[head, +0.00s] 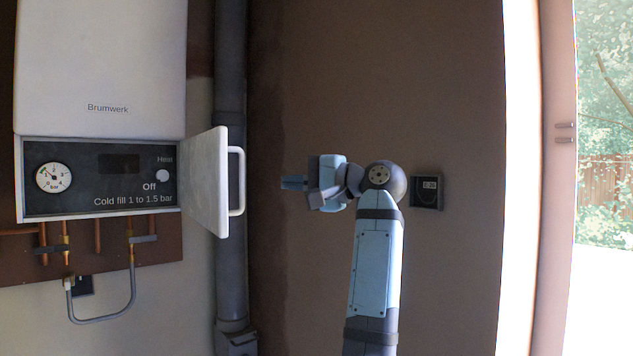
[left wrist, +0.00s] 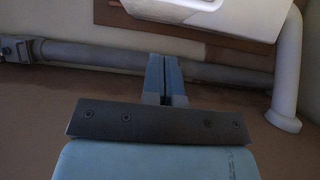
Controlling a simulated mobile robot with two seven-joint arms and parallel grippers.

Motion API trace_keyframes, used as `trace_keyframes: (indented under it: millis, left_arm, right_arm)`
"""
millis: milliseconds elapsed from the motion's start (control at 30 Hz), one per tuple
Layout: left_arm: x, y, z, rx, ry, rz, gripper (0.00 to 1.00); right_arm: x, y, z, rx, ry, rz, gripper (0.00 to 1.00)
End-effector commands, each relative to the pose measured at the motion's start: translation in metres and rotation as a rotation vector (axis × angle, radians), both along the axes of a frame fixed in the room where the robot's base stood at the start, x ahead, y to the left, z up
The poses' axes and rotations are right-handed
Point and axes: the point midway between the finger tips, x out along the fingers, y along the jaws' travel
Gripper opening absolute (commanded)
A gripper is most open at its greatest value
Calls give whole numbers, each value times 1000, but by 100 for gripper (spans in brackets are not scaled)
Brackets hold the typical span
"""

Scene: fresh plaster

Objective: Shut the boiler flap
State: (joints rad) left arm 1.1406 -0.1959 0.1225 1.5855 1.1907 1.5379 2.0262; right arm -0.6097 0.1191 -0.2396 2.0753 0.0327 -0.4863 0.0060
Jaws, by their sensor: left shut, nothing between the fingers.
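The boiler flap (head: 207,182) is a white panel at the right end of the boiler's control panel (head: 100,178). It stands open, swung out, and the dials are uncovered. Its white bar handle (head: 238,181) is on the flap's right side. My left gripper (head: 284,183) is shut and empty, to the right of the handle with a visible gap, its fingers pointing left. My right gripper is not in view.
The white boiler casing (head: 100,65) is above the panel, with copper pipes (head: 97,235) below. A grey vertical pipe (head: 231,280) runs behind the flap. A small dark wall box (head: 427,192) is right of my wrist. A bright opening (head: 600,200) is at far right.

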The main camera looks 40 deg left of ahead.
Motion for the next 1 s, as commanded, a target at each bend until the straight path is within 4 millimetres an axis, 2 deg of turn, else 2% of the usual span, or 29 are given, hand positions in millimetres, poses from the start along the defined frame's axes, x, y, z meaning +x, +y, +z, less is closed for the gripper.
trace_keyframes:
  millis: [33,133,300,500,1000]
  left_arm:
    - [-3,12,1,1,-1,5,0]
    - [-7,31,1,2,0,4,0]
    - [-29,42,0,1,0,2,0]
    - [-39,49,0,2,2,0,0]
    - [-41,51,-1,1,1,-3,0]
  right_arm:
    - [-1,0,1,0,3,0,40]
    - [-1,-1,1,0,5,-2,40]
    - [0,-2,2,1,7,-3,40]
    - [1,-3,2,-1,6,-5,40]
    - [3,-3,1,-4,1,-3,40]
